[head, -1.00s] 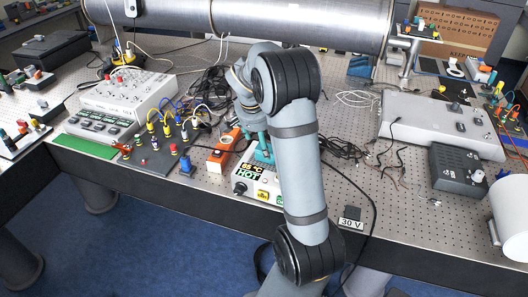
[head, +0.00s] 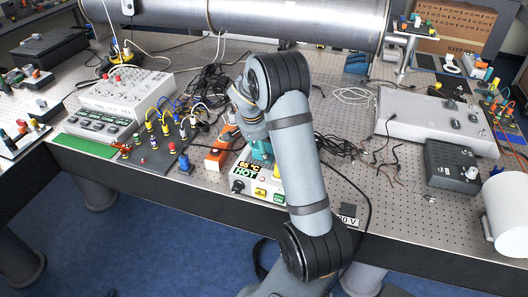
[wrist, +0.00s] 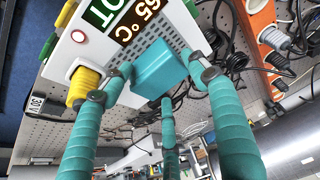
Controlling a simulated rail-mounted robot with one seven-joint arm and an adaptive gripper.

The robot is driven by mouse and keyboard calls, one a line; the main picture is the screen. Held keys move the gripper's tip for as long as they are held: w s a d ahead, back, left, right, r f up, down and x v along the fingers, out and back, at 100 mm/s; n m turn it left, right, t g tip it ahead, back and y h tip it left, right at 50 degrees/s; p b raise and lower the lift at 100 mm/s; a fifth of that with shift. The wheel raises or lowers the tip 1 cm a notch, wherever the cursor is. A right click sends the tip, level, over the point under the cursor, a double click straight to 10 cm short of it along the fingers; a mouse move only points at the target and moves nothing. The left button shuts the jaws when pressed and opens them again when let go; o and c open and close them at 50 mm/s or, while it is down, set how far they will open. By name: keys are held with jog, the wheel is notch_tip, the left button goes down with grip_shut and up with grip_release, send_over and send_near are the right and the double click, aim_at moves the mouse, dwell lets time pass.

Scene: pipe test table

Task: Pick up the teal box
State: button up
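The teal box (wrist: 158,68) is in the middle of the wrist view, over the grey grille of a white hot-plate unit (head: 242,186) marked "65 °C HOT". My gripper (wrist: 160,82) has teal ribbed fingers. One finger is left of the box, one right, and one at its near side. The fingers are spread around the box with their tips close to its sides; whether any tip touches is not clear. In the head view my gripper (head: 260,148) is low over the unit, and my arm partly hides it. The box cannot be told from the teal fingers there.
A large grey pipe (head: 240,18) spans the back.

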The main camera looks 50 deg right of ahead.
jog(key=c, duration=1.3)
jog(key=shift+c, duration=0.2)
